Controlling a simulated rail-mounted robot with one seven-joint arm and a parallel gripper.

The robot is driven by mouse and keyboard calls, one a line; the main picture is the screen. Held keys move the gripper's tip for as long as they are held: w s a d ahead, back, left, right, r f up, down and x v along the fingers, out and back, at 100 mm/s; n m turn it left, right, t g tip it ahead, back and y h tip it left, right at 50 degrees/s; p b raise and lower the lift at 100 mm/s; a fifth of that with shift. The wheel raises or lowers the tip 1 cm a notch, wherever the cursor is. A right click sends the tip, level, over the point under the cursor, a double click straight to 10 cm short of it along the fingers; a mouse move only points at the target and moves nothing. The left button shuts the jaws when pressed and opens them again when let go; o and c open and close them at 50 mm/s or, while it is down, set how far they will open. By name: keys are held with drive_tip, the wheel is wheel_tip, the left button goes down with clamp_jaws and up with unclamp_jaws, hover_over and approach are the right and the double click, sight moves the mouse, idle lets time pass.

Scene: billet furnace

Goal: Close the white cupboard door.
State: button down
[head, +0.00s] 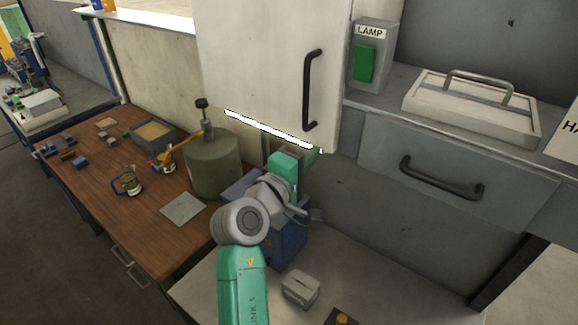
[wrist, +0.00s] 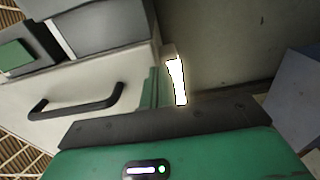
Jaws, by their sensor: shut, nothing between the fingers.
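The white cupboard door (head: 262,55) fills the top middle of the head view, with a black bar handle (head: 311,90) near its right edge. In the wrist view the pale door (wrist: 85,75) is on the left with its black handle (wrist: 75,101). How far it stands open is not clear from these views.
A bright light strip (head: 268,129) runs along the door's bottom. A green-grey canister (head: 214,165) stands on the wooden bench (head: 140,225) left of my arm. A LAMP switch box (head: 372,55) and a grey drawer (head: 450,175) are right of the door.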

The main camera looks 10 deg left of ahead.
drive_tip(key=b+v, duration=0.1)
drive_tip(key=v, duration=1.2)
drive_tip(key=shift+s+a, duration=0.2)
drive_tip(key=shift+a, duration=0.3)
drive_tip(key=shift+r, duration=0.25)
drive_tip(key=s+d+r+m+t+y+p, duration=0.1)
drive_tip(key=s+d+r+m+y+p, duration=0.15)
drive_tip(key=r, duration=0.45)
drive_tip(key=s+d+r+m+t+y+p, duration=0.1)
drive_tip(key=d+r+m+t, duration=0.1)
drive_tip(key=d+r+m, duration=0.3)
drive_tip(key=s+d+r+m+t+y+p, duration=0.1)
drive_tip(key=s+r+m+t+y, duration=0.1)
drive_tip(key=s+r, duration=0.5)
drive_tip(key=s+d+r+m+t+y+p, duration=0.2)
drive_tip(key=s+r, duration=0.4)
drive_tip(key=r, duration=0.5)
drive_tip(key=shift+s+d+r+m+t+y, duration=0.15)
drive_tip(key=shift+s+r+m+t+y, duration=0.2)
drive_tip(key=shift+m+t, duration=0.45)
